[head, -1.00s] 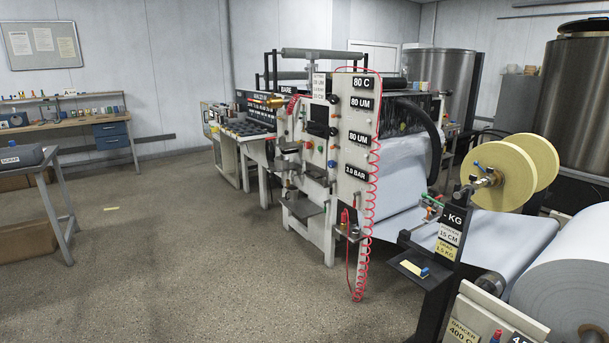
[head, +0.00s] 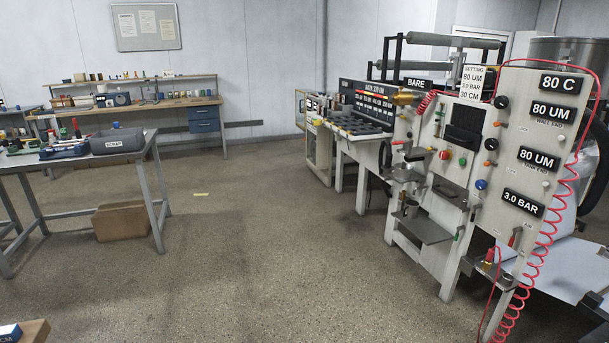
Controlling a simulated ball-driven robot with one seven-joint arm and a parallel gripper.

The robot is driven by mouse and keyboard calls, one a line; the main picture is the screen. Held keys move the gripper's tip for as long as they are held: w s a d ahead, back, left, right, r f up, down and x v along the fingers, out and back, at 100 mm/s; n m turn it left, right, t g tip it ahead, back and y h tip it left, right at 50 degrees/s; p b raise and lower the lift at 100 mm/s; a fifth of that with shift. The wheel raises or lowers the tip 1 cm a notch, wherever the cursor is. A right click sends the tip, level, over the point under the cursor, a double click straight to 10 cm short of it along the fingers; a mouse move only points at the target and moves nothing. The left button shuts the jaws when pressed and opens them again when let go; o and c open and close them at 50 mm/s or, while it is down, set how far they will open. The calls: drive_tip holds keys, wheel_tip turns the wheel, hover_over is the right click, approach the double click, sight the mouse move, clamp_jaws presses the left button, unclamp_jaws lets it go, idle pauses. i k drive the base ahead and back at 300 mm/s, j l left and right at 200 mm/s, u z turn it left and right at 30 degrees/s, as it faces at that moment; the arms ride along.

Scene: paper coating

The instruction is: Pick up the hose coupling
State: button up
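I cannot single out the hose coupling for certain. A brass-coloured fitting (head: 405,97) sits at the upper left of the coating machine (head: 480,180), beside a short red coil (head: 427,102). A long red coiled hose (head: 541,245) hangs down the machine's right side. Near its lower end, a small red-and-brass part (head: 489,257) stands on a little shelf at the machine's lower front; it is too small to make out. My gripper is not in view.
A metal table (head: 150,165) with a grey scrap bin (head: 118,141) and tools stands at left, a cardboard box (head: 121,222) under it. A wooden workbench (head: 190,105) is at the back wall. The floor (head: 270,260) between table and machine is clear.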

sight(387, 166)
drive_tip(key=i, duration=3.9)
drive_tip(key=i+j+z, duration=0.25)
drive_tip(key=i, duration=0.25)
drive_tip(key=i+j+z, duration=0.2)
drive_tip(key=i, duration=0.25)
drive_tip(key=i+j+z, duration=0.25)
drive_tip(key=i+j, duration=0.1)
drive_tip(key=i, duration=0.1)
